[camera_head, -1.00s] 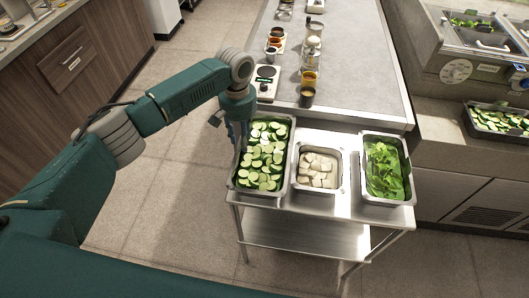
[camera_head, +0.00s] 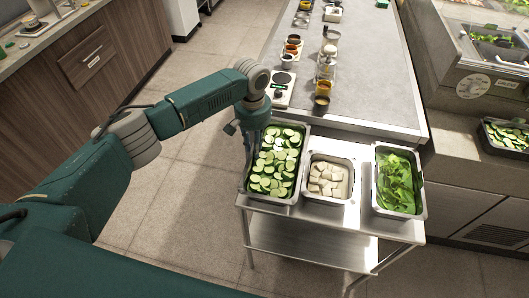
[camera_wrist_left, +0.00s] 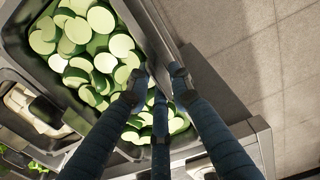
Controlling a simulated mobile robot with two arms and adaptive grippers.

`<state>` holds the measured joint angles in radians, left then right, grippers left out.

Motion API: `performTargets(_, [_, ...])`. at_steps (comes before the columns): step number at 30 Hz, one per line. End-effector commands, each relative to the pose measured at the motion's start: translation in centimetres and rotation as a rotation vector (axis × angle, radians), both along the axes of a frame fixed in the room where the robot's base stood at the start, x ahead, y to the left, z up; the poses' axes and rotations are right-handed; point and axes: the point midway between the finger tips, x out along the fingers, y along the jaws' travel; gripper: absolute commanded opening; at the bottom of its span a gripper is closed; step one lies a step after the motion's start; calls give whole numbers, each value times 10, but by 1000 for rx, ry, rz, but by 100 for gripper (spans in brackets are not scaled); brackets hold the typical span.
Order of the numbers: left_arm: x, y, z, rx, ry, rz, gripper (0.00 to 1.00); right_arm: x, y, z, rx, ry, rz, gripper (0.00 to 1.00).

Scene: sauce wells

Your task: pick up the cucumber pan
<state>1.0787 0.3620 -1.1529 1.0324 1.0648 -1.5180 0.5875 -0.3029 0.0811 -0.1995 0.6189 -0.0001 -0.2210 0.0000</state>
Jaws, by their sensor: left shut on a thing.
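The cucumber pan (camera_head: 270,201) is a deep metal pan full of sliced cucumber. It is at the left end of a small steel cart in the head view, and its rim crosses the left wrist view (camera_wrist_left: 148,32). My left gripper (camera_head: 247,150) is at the pan's left side, pointing down. In the left wrist view its fingers (camera_wrist_left: 156,84) straddle the rim, some inside over the slices and one outside. It is shut on the rim. The pan looks level, and I cannot tell whether it is clear of the cart top. My right gripper is not in view.
A pan of white cubes (camera_head: 331,201) and a pan of green leaves (camera_head: 398,214) stand to the right on the cart (camera_head: 300,215). A counter (camera_head: 365,95) with a scale (camera_head: 281,88) and several jars is behind. Another cucumber pan (camera_head: 505,137) is at far right.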

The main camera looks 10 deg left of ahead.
Motion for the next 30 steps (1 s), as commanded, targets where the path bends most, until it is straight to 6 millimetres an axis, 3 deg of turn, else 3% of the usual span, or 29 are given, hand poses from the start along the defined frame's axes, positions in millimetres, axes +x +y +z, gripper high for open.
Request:
performTargets(5, [1,0,8,-1,-2,1,0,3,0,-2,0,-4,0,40])
performTargets(11, [2,0,36,-2,-7,1,0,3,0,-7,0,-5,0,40])
performTargets(24, [1,0,146,-3,-6,0,0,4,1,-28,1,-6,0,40])
performTargets(30, [1,-1,181,-3,-5,0,0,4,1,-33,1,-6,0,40])
